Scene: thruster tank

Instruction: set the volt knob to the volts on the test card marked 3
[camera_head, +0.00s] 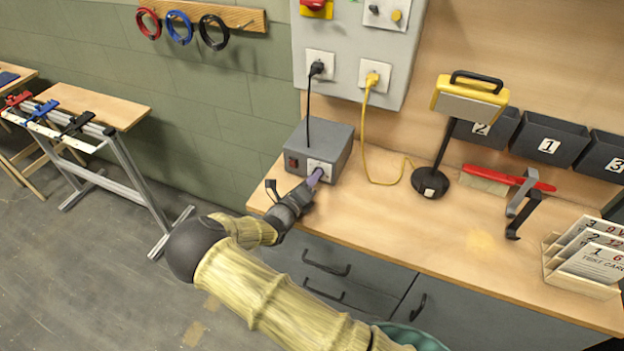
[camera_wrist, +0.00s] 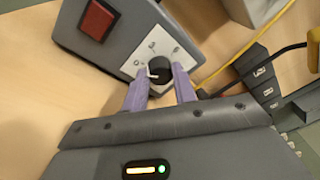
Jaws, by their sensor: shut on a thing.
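The grey power supply box (camera_head: 335,143) stands on the bench, with a red switch (camera_head: 293,162) and a white dial plate on its front. In the wrist view the black volt knob (camera_wrist: 160,70) with a white pointer line sits on the dial plate (camera_wrist: 143,50); the marks around it are too small to read. My gripper (camera_head: 315,177) is at the knob, its purple fingers (camera_wrist: 160,88) on either side, shut on it. The test cards (camera_head: 597,262) stand in a wooden holder at the right; the card marked 3 is at the back, its figures only partly legible.
A work lamp (camera_head: 434,180) on a black stand and a red-handled brush (camera_head: 510,178) lie right of the box. Black numbered bins (camera_head: 549,140) hang behind. A yellow cable (camera_head: 368,160) runs down to the bench. The bench front middle is clear.

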